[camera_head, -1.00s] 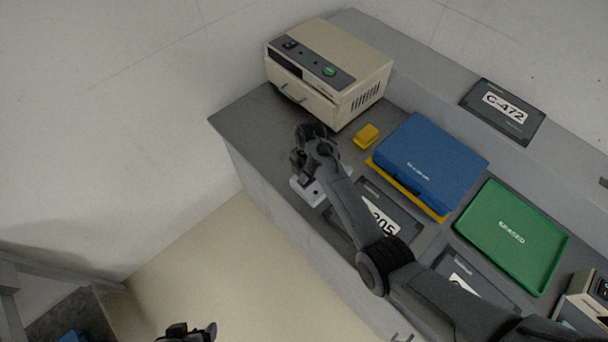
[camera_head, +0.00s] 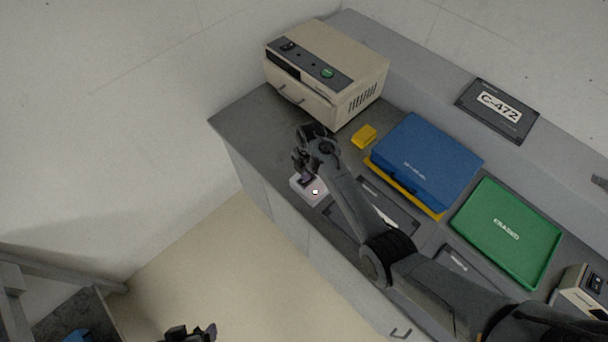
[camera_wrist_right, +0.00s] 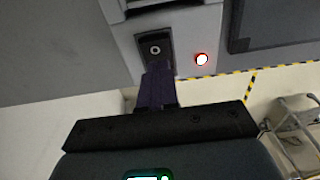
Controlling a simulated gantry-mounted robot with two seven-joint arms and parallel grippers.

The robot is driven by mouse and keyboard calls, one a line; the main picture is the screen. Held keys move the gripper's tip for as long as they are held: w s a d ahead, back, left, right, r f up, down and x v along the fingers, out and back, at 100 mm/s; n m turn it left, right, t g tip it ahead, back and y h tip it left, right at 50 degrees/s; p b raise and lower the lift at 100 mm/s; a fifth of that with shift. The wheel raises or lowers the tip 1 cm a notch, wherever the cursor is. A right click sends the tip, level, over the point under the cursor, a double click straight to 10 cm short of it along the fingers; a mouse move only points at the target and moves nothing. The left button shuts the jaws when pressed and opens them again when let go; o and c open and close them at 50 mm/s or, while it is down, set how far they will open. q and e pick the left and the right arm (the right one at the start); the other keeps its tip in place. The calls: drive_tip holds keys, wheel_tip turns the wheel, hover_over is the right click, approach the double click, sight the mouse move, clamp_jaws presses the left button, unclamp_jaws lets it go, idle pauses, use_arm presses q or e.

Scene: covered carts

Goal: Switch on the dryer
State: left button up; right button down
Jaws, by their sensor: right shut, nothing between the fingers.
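A beige boxy unit (camera_head: 345,75) with a dark control panel, a green button (camera_head: 327,73) and a front handle stands at the counter's back left; it looks like the dryer. A small pale switch box (camera_head: 319,198) sits at the counter's front edge. In the right wrist view it has a dark switch plate (camera_wrist_right: 155,46) and a lit red lamp (camera_wrist_right: 202,59). My right gripper (camera_head: 304,180) is shut and empty, its fingertips (camera_wrist_right: 157,76) at the lower part of that plate; contact is unclear. My left gripper (camera_head: 190,333) shows only partly at the bottom edge.
A yellow block (camera_head: 364,136), a blue case (camera_head: 425,160) and a green tray (camera_head: 552,238) stand right of my right gripper. Dark label plates (camera_head: 497,111) lie around them. Another beige device (camera_head: 582,291) is at the lower right. Open floor lies left of the counter.

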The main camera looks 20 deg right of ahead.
sight(303, 183)
idle(0.4)
drive_tip(key=shift+r+p, duration=0.55)
drive_tip(key=shift+p, duration=0.05)
drive_tip(key=r+p, duration=0.2)
drive_tip(key=p, duration=0.1)
drive_tip(key=r+p, duration=0.1)
drive_tip(key=r, duration=0.1)
drive_tip(key=shift+a+p, duration=0.25)
drive_tip(key=shift+p, duration=0.1)
wheel_tip(303, 183, up, 9)
drive_tip(key=a, duration=0.1)
drive_tip(key=shift+s, duration=0.3)
drive_tip(key=shift+f, duration=0.1)
